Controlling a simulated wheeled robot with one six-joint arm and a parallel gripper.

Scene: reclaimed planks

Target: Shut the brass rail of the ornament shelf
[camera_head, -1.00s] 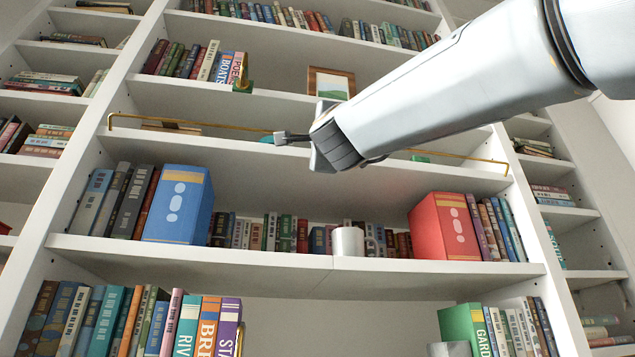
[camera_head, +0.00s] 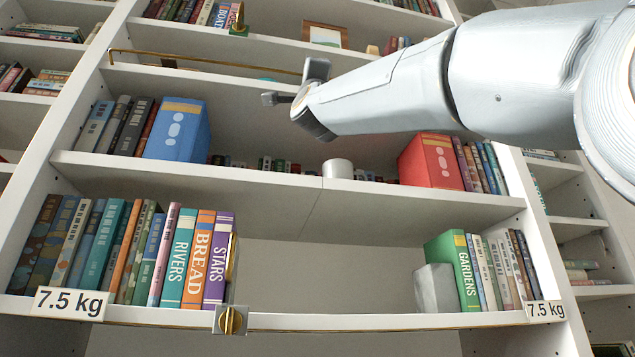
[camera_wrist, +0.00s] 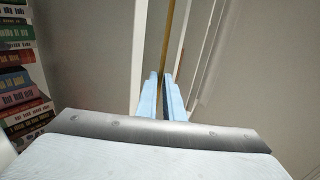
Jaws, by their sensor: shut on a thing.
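A thin brass rail (camera_head: 200,60) runs along the front of an upper shelf, raised above the board on its left end post. Its right part is hidden behind my arm. My gripper (camera_head: 296,84) is at the rail's middle in the head view, in front of the shelf. In the wrist view, the brass rail (camera_wrist: 169,38) runs between the two pale blue fingers of my gripper (camera_wrist: 163,92), which are close together on it. The exact contact is too small to make out.
Below are a blue box file (camera_head: 178,132), a red box file (camera_head: 430,163) and a white cup (camera_head: 338,169). A lower shelf carries books, a brass knob (camera_head: 232,320) and two 7.5 kg labels. Open air lies in front of the shelves.

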